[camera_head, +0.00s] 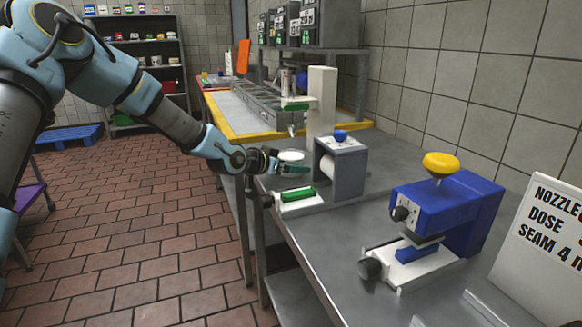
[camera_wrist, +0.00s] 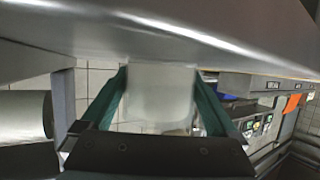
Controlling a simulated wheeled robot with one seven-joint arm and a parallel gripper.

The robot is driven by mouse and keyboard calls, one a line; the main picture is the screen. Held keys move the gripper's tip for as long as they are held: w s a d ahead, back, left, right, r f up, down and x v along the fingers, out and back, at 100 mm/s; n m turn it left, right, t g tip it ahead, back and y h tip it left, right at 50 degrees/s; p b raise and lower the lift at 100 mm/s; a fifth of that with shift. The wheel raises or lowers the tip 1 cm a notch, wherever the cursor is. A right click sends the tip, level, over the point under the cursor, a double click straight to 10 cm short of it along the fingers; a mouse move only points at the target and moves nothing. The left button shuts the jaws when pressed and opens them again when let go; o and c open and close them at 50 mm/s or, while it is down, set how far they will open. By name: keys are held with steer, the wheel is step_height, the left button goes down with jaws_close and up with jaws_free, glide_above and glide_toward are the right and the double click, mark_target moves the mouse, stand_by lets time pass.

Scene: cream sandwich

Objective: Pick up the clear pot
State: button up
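The clear pot (camera_wrist: 160,92) is a pale, translucent vessel in the middle of the wrist view. In the head view a pale round top (camera_head: 291,155), probably the pot's, shows just behind a green finger. My gripper (camera_wrist: 160,78) has one green finger on each side of the pot, with the tips close to its walls. I cannot tell whether they touch or press on it. My gripper (camera_head: 290,168) is low over the left edge of the steel bench in the head view. The pot's lower part is hidden there by the finger.
A grey stand with a white roll (camera_head: 343,170) and a green-topped white block (camera_head: 298,199) stand close by my gripper. A white post with a nozzle (camera_head: 321,100) rises behind. A blue device with a yellow knob (camera_head: 445,215) is nearer. The steel bench (camera_head: 330,232) has bare room between.

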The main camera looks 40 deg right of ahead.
steer(key=c, duration=1)
steer(key=shift+r, duration=0.1)
steer(key=shift+c, duration=0.2)
steer(key=shift+r, duration=0.1)
